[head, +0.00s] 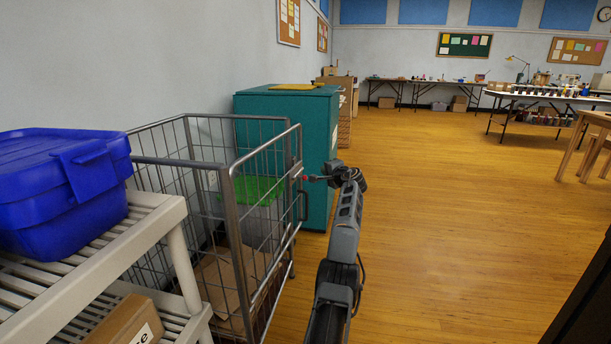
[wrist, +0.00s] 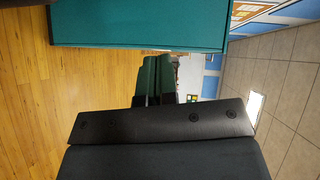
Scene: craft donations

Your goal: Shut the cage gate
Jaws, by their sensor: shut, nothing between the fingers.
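The wire cage (head: 185,162) stands along the left wall in the head view. Its gate (head: 262,152), a mesh panel in a rounded grey tube frame, runs along the side facing the open floor. Its far edge is close to the cage's far corner post; I cannot tell whether a gap is left.
A teal cabinet (head: 322,150) stands just beyond the cage; it also shows in the wrist view (wrist: 140,28). A beige shelf (head: 150,232) with a blue bin (head: 50,205) is at the near left.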

